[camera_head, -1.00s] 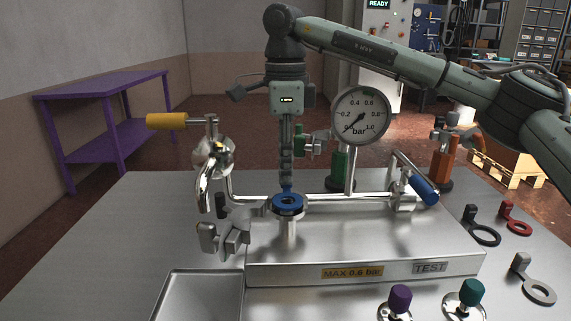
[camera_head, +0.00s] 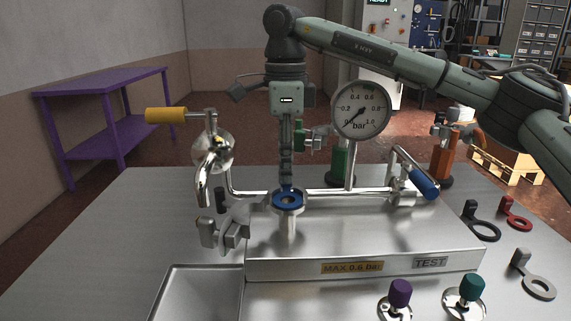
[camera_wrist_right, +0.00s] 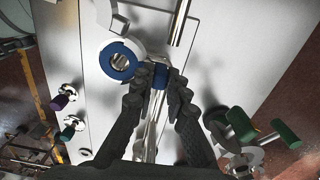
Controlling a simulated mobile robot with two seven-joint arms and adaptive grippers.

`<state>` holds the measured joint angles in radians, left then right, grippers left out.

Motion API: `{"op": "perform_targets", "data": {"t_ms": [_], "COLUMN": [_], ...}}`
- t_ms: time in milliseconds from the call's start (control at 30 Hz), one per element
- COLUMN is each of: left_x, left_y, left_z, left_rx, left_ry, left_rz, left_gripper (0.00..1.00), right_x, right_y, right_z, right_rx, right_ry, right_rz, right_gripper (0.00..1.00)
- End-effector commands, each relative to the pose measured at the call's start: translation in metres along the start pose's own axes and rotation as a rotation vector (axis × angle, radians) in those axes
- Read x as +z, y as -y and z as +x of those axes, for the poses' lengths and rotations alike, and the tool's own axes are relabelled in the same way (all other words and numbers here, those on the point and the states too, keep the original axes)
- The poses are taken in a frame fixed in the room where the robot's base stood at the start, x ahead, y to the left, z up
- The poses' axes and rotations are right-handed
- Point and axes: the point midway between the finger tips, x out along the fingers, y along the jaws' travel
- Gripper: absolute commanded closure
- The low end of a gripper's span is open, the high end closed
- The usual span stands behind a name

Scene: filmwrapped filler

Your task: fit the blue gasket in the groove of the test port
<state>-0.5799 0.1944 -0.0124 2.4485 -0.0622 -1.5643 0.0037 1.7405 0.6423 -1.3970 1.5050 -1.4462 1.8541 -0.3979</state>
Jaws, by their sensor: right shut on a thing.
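The blue gasket (camera_head: 276,203) is a flat ring with a tab. It lies level over the top of the test port (camera_head: 289,230), a short shiny post at the left of the steel block. My right gripper (camera_head: 287,184) points straight down behind the ring and is shut on the tab. The right wrist view shows the ring (camera_wrist_right: 106,66) just beyond my right gripper (camera_wrist_right: 158,76), with the blue tab between its dark fingers. The ring covers the groove, so I cannot tell whether it is seated. My left gripper is not in view.
A grey clamp (camera_head: 235,225) stands close to the left of the port. A pipe with a yellow-handled lever (camera_head: 166,115) rises behind it. The pressure gauge (camera_head: 361,110) and a blue-handled lever (camera_head: 423,183) are to the right. An open steel tray (camera_head: 203,293) is front left.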

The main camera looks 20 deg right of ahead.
Motion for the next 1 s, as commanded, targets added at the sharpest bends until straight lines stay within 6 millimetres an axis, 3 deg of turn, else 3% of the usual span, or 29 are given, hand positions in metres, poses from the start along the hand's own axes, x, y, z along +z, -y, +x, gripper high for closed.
{"op": "perform_targets", "data": {"t_ms": [167,200,400,767,1000], "left_x": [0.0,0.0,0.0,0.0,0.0], "left_y": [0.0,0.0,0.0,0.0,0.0], "left_z": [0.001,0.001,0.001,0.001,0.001], "left_rx": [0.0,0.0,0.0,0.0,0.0], "left_ry": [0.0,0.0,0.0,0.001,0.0], "left_rz": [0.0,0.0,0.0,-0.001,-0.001], "left_gripper": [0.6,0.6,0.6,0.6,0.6], "right_x": [0.0,0.0,0.0,0.0,0.001], "right_y": [0.0,0.0,0.0,0.0,0.0], "right_z": [0.002,0.002,0.002,-0.003,-0.044], "right_rx": [0.0,0.0,0.001,0.0,-0.002], "right_ry": [0.0,0.0,0.0,0.0,0.002], "right_rz": [0.0,0.0,0.0,0.0,0.0], "right_gripper": [1.0,0.84,0.62,0.62,0.62]}}
